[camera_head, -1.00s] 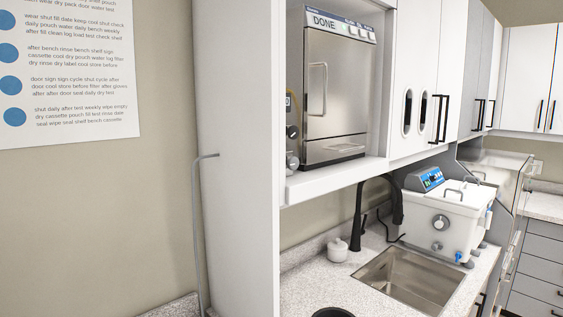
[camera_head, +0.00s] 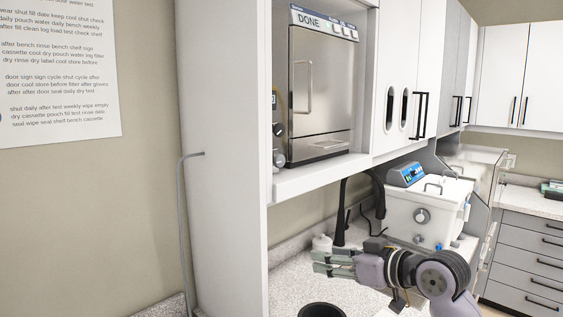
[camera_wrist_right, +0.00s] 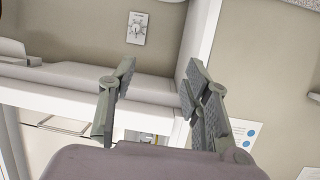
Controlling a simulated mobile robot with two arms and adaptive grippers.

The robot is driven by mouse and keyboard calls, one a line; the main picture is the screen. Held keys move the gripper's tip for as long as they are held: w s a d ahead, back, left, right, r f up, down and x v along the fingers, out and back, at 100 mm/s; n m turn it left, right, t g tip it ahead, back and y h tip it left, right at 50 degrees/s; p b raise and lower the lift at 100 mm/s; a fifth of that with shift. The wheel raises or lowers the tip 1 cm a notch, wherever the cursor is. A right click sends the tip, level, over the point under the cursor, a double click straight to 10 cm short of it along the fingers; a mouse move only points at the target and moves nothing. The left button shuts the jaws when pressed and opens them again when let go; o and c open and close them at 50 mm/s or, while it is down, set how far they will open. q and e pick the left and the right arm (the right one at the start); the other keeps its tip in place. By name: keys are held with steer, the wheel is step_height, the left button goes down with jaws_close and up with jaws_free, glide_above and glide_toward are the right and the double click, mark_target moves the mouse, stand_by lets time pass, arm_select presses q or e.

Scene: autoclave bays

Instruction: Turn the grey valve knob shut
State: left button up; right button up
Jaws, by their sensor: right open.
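Two round knobs sit one above the other beside the steel autoclave (camera_head: 322,95) in the upper bay: a dark upper knob (camera_head: 280,142) and a greyer lower knob (camera_head: 279,159). A round grey dial (camera_head: 421,215) and a smaller grey fitting (camera_head: 417,238) are on the front of a white tank (camera_head: 405,205). I cannot tell which is the valve knob. My right gripper (camera_head: 318,262) is open and empty, over the counter below the bay and apart from all of these. In the right wrist view its fingers (camera_wrist_right: 155,95) are spread with nothing between them. My left gripper is not in view.
The bay's shelf edge (camera_head: 320,177) and white side panel (camera_head: 225,130) bound the space above and left of my right gripper. The wrist view shows a wall plate with a dial (camera_wrist_right: 137,28).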

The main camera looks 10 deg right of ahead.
step_height(320, 180, up, 18)
steer(key=s+d+f+n+t+y, duration=0.1)
steer(key=d+t+y, duration=0.1)
steer(key=y, duration=0.1)
steer(key=p, duration=0.8)
glide_toward(281, 160)
steer(key=x, duration=0.8)
steer(key=shift+w+a+r, duration=0.1)
steer(key=shift+w+r, duration=0.05)
steer(key=shift+w, duration=0.1)
steer(key=shift+w+a+n, duration=0.3)
jaws_close()
